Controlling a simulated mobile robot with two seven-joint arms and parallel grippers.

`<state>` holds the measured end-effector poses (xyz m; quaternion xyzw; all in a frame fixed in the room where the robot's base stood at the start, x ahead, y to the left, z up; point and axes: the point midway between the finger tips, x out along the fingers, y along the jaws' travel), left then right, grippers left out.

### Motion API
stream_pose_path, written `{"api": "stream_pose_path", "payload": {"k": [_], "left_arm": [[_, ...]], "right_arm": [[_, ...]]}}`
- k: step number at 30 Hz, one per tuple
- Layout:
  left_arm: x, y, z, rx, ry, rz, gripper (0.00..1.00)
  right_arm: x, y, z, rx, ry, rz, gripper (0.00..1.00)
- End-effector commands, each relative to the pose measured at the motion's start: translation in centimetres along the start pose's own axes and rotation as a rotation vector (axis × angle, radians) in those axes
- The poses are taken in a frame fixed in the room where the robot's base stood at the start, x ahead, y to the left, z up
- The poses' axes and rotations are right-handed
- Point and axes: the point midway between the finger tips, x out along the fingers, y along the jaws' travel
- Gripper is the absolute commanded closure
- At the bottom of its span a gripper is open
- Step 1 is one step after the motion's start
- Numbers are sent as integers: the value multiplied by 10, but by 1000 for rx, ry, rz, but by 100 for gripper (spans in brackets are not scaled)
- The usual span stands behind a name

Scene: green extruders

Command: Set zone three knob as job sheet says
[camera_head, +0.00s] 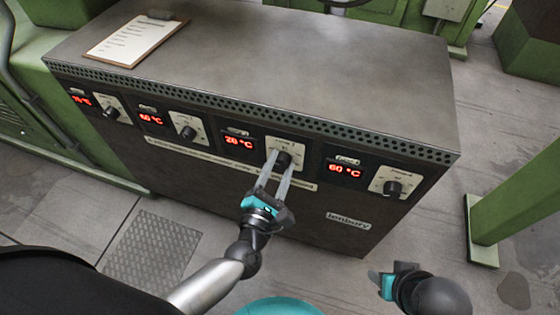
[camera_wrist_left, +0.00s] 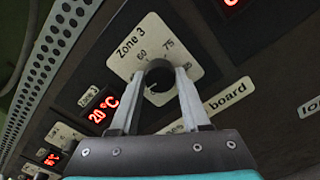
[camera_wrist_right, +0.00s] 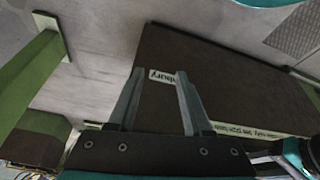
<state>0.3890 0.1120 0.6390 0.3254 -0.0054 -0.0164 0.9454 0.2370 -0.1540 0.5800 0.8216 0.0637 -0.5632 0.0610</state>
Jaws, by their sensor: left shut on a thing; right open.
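The zone three knob (camera_head: 283,160) is black and sits on a pale dial plate on the cabinet front. In the left wrist view the knob (camera_wrist_left: 158,78) is between my fingers, and its plate (camera_wrist_left: 133,45) reads "Zone 3" with 60 and 75 marked. My left gripper (camera_head: 278,165) is shut on this knob. The zone 3 display (camera_head: 238,141) reads 20 °C. The job sheet (camera_head: 131,38) lies on a clipboard on the cabinet top; its writing is too small to read. My right gripper (camera_wrist_right: 155,80) is open and empty, low at the right, apart from the cabinet.
The dark cabinet (camera_head: 300,65) carries other knobs: two to the left (camera_head: 188,132) and one to the right (camera_head: 392,188). Their displays read about 75, 60 and, at the right, 60 °C. A green post (camera_head: 510,205) stands at the right. The cabinet top is mostly bare.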

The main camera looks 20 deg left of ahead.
Motion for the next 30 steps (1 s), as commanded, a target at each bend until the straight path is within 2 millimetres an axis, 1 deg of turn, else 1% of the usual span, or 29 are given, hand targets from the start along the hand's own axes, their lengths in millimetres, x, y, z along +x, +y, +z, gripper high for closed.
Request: {"api": "stream_pose_path", "payload": {"k": [15,30], "left_arm": [[0,2,1,494,3,0,100],[0,2,2,968,2,-1,100]], "right_arm": [[46,-2,31,-4,-83,-6,50],[78,-4,72,-8,-155,-9,50]]}}
